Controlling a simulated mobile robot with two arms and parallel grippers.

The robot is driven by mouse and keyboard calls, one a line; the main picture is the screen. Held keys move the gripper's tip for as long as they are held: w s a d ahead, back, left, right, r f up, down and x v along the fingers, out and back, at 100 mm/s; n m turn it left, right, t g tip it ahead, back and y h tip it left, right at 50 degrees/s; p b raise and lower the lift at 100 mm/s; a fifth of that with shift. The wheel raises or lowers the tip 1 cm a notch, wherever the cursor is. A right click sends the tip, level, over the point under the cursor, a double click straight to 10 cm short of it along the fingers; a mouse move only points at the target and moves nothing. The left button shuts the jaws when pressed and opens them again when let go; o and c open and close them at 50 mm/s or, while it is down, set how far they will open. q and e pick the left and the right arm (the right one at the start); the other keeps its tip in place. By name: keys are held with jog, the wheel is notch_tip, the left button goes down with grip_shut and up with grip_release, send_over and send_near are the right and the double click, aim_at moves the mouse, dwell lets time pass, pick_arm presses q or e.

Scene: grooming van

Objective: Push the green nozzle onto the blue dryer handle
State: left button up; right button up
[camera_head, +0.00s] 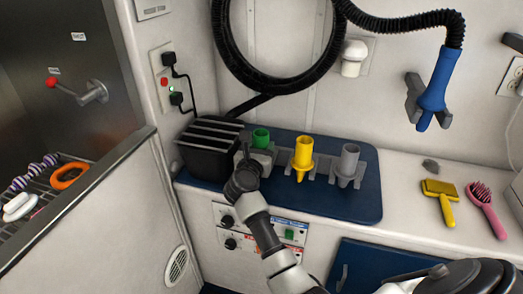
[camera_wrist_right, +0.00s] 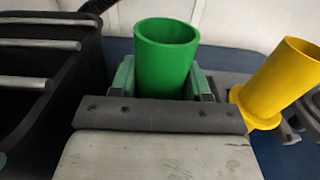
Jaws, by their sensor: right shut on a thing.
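The green nozzle (camera_head: 261,137) stands upright at the left end of the nozzle row on the blue mat. It also shows in the right wrist view (camera_wrist_right: 165,58), open end up. My right gripper (camera_head: 259,152) is shut on the green nozzle, with a finger on each side of it. The nozzle's lower part is hidden behind the gripper. The blue dryer handle (camera_head: 437,84) hangs nose down in a grey wall holder (camera_head: 414,97) at the upper right, apart from the gripper. A black hose runs from its top. My left gripper is not in view.
A yellow nozzle (camera_head: 303,153) and a grey nozzle (camera_head: 347,162) stand in a rack just right of my right gripper. A black slatted box (camera_head: 207,150) is close on its left. A yellow brush (camera_head: 440,198) and pink brush (camera_head: 484,205) lie on the right counter. The blue mat's (camera_head: 368,205) right end is clear.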

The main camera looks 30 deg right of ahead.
jog(key=shift+r, duration=0.15)
jog(key=shift+r+p, duration=0.75)
jog(key=shift+r, duration=0.1)
jog(key=shift+c, duration=0.4)
